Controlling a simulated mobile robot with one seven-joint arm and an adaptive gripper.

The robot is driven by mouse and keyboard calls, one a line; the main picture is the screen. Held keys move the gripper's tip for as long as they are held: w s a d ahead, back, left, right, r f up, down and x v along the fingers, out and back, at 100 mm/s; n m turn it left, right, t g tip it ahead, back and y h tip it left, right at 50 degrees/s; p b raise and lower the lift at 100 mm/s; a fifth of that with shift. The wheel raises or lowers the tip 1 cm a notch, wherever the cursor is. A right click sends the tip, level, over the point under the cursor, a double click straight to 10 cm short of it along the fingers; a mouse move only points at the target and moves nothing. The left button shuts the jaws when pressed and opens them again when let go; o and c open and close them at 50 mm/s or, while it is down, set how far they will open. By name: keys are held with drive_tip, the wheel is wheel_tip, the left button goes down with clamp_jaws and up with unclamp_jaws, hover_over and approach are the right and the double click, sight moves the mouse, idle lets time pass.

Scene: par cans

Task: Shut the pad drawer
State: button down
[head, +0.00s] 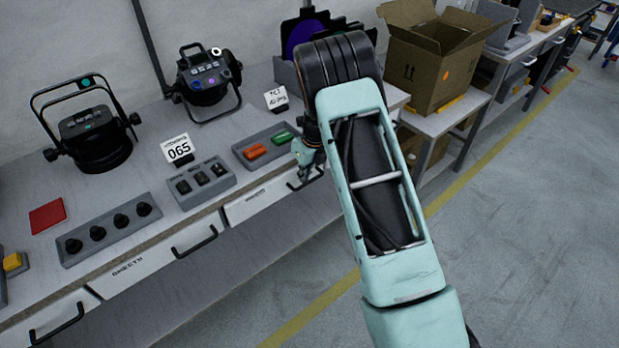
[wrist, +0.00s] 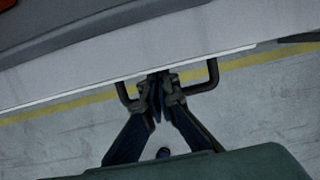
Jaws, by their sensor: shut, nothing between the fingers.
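A row of pale drawers with dark bar handles runs along the front of the bench. One drawer (head: 247,205), right of the middle, has its handle (head: 318,175) beside my gripper (head: 306,158). I cannot read its label well enough to say whether it is the pad drawer. In the wrist view my gripper (wrist: 160,82) is shut and empty. Its fingertips are between the two ends of the dark handle (wrist: 213,78), close to the pale drawer front (wrist: 70,75). I cannot tell if they touch it. How far the drawer stands out is unclear; my arm hides part of it.
Another drawer (head: 130,270) and its handle (head: 196,243) are to the left. The bench top holds two stage lamps (head: 92,137) (head: 205,85) and several control blocks (head: 110,228). A cardboard box (head: 425,65) stands behind my arm. The floor (head: 520,220) in front is clear.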

drive_tip(key=shift+w+a+r, duration=0.15)
drive_tip(key=shift+w+a, duration=0.2)
drive_tip(key=shift+w, duration=0.2)
